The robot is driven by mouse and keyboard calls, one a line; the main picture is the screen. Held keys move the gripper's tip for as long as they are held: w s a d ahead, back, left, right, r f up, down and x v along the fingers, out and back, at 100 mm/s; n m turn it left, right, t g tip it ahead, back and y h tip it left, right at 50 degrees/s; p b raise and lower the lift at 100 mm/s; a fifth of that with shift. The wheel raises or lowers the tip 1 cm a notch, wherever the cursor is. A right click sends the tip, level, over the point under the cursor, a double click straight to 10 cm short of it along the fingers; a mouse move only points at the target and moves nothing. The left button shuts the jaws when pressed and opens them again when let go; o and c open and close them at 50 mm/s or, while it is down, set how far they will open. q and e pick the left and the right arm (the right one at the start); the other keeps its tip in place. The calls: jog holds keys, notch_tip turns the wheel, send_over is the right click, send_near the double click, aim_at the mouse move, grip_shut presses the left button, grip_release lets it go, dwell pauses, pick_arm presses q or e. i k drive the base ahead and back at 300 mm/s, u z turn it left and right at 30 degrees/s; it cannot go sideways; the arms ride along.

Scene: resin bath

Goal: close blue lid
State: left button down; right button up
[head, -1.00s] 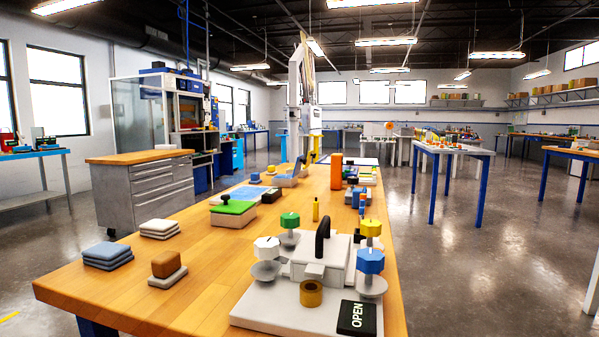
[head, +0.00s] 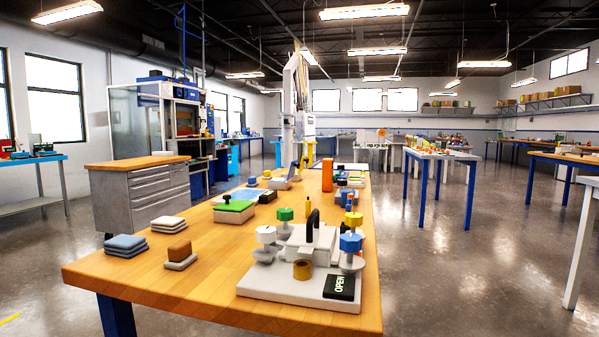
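I cannot make out for sure which thing is the blue lid. A flat blue piece (head: 244,195) lies on the wooden table (head: 190,290), behind a box with a green lid (head: 234,206) and a dark knob. A small pale box (head: 281,184) stands farther back and looks bluish on top, but it is too small to tell whether that is a lid. Neither of my grippers shows in the head view.
Folded cloths (head: 126,244), a brown block (head: 179,249) and an orange bottle (head: 327,175) are also on the table. The near left tabletop is clear.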

aim_at(293, 166)
jog(key=k, duration=0.2)
jog(key=z, duration=2)
jog(key=i, duration=2.45)
jog(key=u, duration=2.5)
